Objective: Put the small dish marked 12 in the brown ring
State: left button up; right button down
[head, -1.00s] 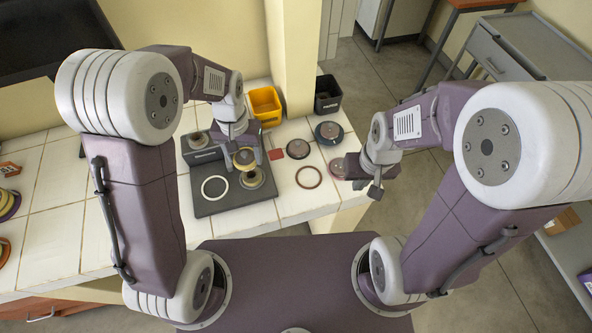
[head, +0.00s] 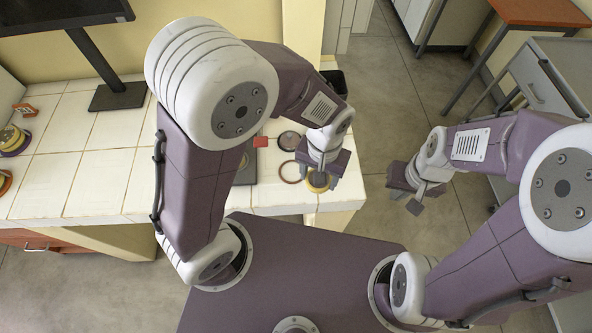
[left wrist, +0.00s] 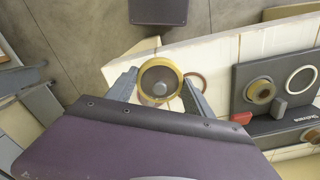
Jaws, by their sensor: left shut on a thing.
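My left gripper (head: 318,180) is shut on a small round yellow-rimmed dish (left wrist: 161,82), held between its two fingers. No number on the dish can be read. The brown ring (head: 292,172) lies flat on the white tiled counter, just left of the held dish in the head view. In the left wrist view the brown ring (left wrist: 202,81) is partly hidden behind the dish and a finger. The dish is beside the ring, not over its middle. My right gripper (head: 406,199) is empty, with fingers apart, over the floor right of the counter.
The dark plate (left wrist: 241,76) bears a white ring (left wrist: 300,81) and another yellow dish (left wrist: 260,90). The counter's right edge is close to the held dish.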

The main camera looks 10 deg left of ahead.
pick_arm(q)
send_over(292, 172)
notch_tip(292, 172, down, 7)
jog(key=shift+a+p, duration=0.15)
jog(key=shift+p, duration=0.15)
notch_tip(292, 172, down, 4)
jog(key=shift+s+f, duration=0.1)
jog(key=shift+f, duration=0.05)
jog(key=o, duration=1.4)
notch_tip(292, 172, up, 12)
jog(key=r, duration=0.1)
jog(key=s+a+n+t, duration=0.1)
jog(key=s+a+n, duration=0.1)
jog(key=s+a, duration=0.4)
jog(key=shift+s+a+r, duration=0.2)
jog(key=shift+s+a, duration=0.2)
jog(key=shift+s, duration=0.55)
